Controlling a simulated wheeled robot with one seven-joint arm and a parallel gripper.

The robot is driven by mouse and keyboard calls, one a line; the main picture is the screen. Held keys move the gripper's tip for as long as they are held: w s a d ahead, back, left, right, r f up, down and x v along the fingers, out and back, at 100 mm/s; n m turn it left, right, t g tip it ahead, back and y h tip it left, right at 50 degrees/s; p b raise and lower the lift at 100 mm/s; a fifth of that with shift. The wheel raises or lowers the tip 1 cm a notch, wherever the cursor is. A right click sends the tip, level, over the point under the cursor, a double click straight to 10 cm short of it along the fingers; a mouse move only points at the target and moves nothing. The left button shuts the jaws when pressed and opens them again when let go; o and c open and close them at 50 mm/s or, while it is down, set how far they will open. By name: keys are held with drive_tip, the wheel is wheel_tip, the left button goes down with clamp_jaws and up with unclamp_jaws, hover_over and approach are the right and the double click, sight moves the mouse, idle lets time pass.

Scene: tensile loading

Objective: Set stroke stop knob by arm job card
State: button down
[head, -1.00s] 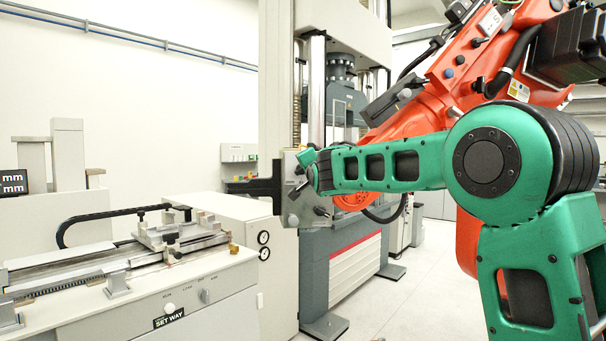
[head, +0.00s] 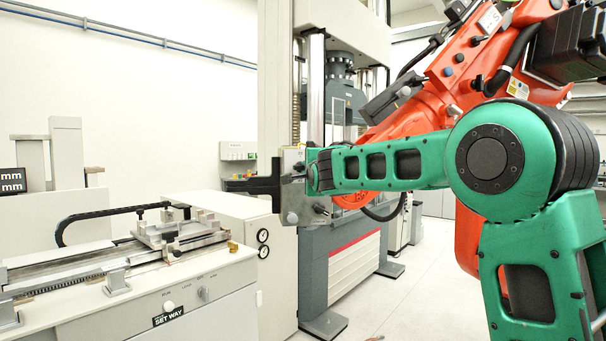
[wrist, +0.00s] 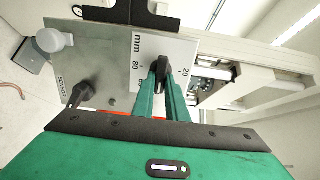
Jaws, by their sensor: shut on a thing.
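In the wrist view, my gripper (wrist: 163,82) has its two green fingers shut on the black stroke stop knob (wrist: 158,68). The knob sits on a pale dial plate (wrist: 178,48) marked mm, with 80 to its left and 20 to its right. The fingers hide part of the knob, so its exact pointing cannot be told. In the head view, my gripper (head: 312,168) reaches left to the grey panel (head: 292,160) on the test machine. The knob is too small there to read. No job card text can be made out.
A second black knob (wrist: 78,95) and a pale round knob (wrist: 52,41) stand on the same panel. A black T-shaped bar (head: 266,186) juts left of it. A bench with a slide (head: 110,258) and a SET WAY label (head: 168,317) stands at left. An orange robot arm (head: 440,80) is behind mine.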

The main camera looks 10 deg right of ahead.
drive_tip(key=shift+d+f, duration=0.25)
drive_tip(key=shift+f, duration=0.1)
drive_tip(key=c, duration=1.8)
unclamp_jaws()
drive_tip(key=shift+o, duration=0.2)
drive_tip(key=shift+r, duration=0.15)
drive_tip(key=shift+a, duration=0.1)
drive_tip(key=shift+s, duration=0.1)
drive_tip(key=s, duration=1)
drive_tip(key=shift+s+a, duration=0.25)
drive_tip(key=shift+a, duration=0.1)
